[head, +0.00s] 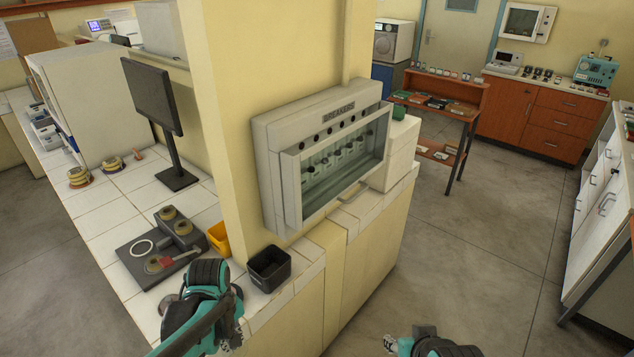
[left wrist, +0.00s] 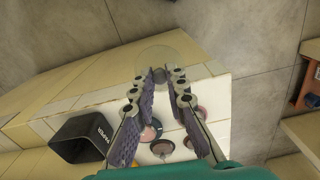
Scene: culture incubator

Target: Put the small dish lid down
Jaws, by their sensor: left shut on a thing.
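In the left wrist view my left gripper (left wrist: 160,76) is shut on a clear, round small dish lid (left wrist: 166,53). The lid is at the fingertips, with floor and counter edge showing behind it. Several small round dishes (left wrist: 151,131) show below and between the fingers on the white counter. In the head view my left gripper (head: 236,332) is at the counter's front edge, low in the picture; the lid cannot be made out there. My right gripper (head: 390,344) is only partly in view at the bottom edge, and its fingers are unclear.
A black bin (head: 269,269) stands near the counter edge; it also shows in the left wrist view (left wrist: 80,137). A yellow bin (head: 219,238) is behind it. A dark tray (head: 128,262) with a white ring and brown discs lies left. A wall cabinet (head: 325,155) stands right.

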